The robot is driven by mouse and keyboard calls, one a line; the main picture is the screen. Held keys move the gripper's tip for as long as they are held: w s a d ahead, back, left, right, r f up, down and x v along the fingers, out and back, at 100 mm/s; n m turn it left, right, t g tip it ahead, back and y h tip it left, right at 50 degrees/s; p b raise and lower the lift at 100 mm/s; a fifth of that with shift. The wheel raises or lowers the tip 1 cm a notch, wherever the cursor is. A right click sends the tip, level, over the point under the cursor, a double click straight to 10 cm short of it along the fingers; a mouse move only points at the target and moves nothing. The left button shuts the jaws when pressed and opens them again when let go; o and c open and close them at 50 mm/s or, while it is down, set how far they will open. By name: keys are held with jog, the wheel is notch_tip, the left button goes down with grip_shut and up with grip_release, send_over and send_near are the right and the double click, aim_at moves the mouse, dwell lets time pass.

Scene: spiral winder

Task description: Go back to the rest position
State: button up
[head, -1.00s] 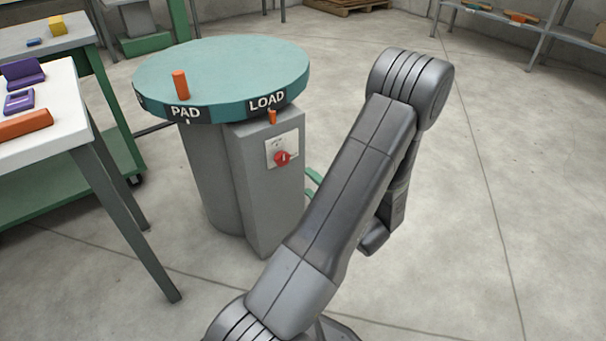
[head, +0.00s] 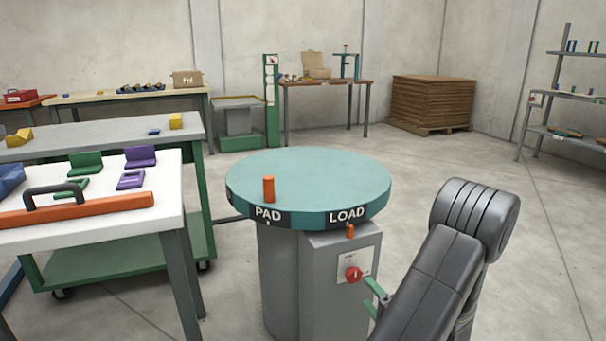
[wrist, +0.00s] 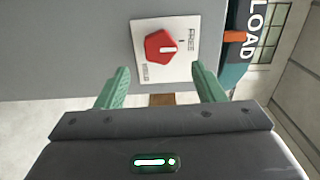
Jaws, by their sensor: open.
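My gripper (wrist: 162,92) is open and empty in the wrist view, its two green fingers apart. Beyond them is a red knob (wrist: 161,47) on a white plate marked FREE, with a second word partly legible as HELD or similar. In the head view the knob (head: 353,274) sits on the grey pedestal of the round teal turntable (head: 308,175). Green fingers of my gripper show just right of and below the knob, apart from it. My dark arm fills the lower right.
An orange peg (head: 268,188) stands on the turntable above the PAD label. A white table (head: 100,229) with an orange bar (head: 80,209) and coloured blocks is at the left. A pallet stack (head: 433,103) and shelf (head: 570,96) stand behind. Floor at the right is clear.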

aim_at(356, 277)
jog(key=b+x, duration=0.1)
jog(key=x, duration=0.6)
jog(key=shift+w+a, duration=0.1)
jog(key=shift+w, duration=0.25)
